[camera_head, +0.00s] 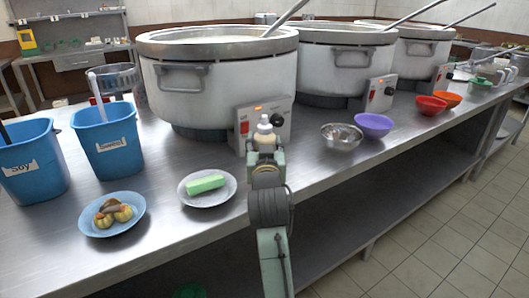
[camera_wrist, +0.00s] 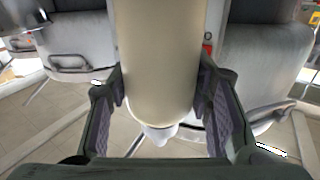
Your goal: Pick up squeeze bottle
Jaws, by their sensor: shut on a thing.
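The squeeze bottle (camera_head: 264,137) is cream-coloured with a pale nozzle and shows just above my arm in the head view, in front of the nearest pot's control box. In the wrist view the squeeze bottle (camera_wrist: 160,70) fills the middle, its nozzle end toward the bottom of the picture. My gripper (camera_wrist: 165,115) has one dark padded finger on each side of the bottle and is shut on it. In the head view my gripper (camera_head: 265,158) is mostly hidden behind my own wrist. Whether the bottle touches the counter is hidden.
A plate with a green block (camera_head: 206,184) and a blue plate of food (camera_head: 112,214) lie left of my arm. Blue tubs (camera_head: 106,139) stand behind them. A metal bowl (camera_head: 341,137) and purple bowl (camera_head: 374,124) sit right. Large stockpots (camera_head: 218,82) line the back.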

